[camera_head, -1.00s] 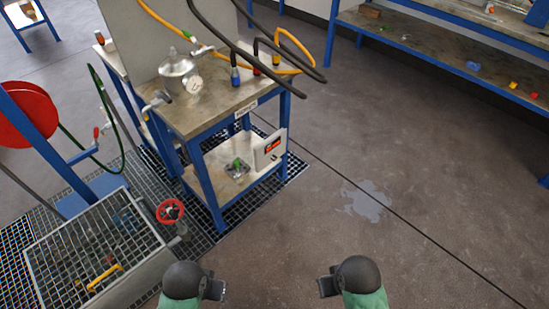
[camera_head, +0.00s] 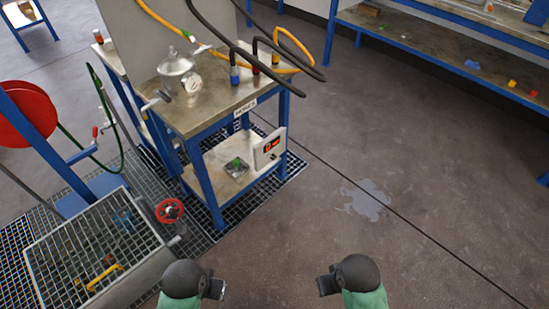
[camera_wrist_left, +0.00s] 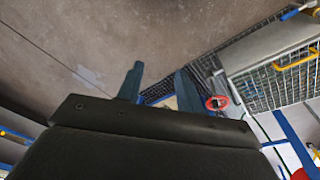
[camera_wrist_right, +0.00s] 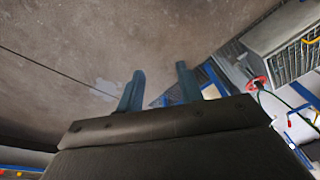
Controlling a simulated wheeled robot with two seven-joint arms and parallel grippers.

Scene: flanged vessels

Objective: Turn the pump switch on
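A pale box with a small red and black panel (camera_head: 269,147) stands at the right edge of the lower shelf of the blue-legged bench. It looks like the switch box; the position of its switch is too small to tell. My left gripper (camera_head: 218,289) is low in the head view, in front of and below the bench, well apart from the box. My right gripper (camera_head: 324,285) is to its right, over bare floor. In the left wrist view the left fingers (camera_wrist_left: 160,88) are spread and empty. In the right wrist view the right fingers (camera_wrist_right: 159,88) are also spread and empty.
A metal vessel with a gauge (camera_head: 180,75) and several hoses are on the bench top (camera_head: 215,108). A red handwheel (camera_head: 169,211) and a grated tank (camera_head: 90,250) stand at the left. Open floor (camera_head: 400,170) with a wet patch (camera_head: 365,200) lies right.

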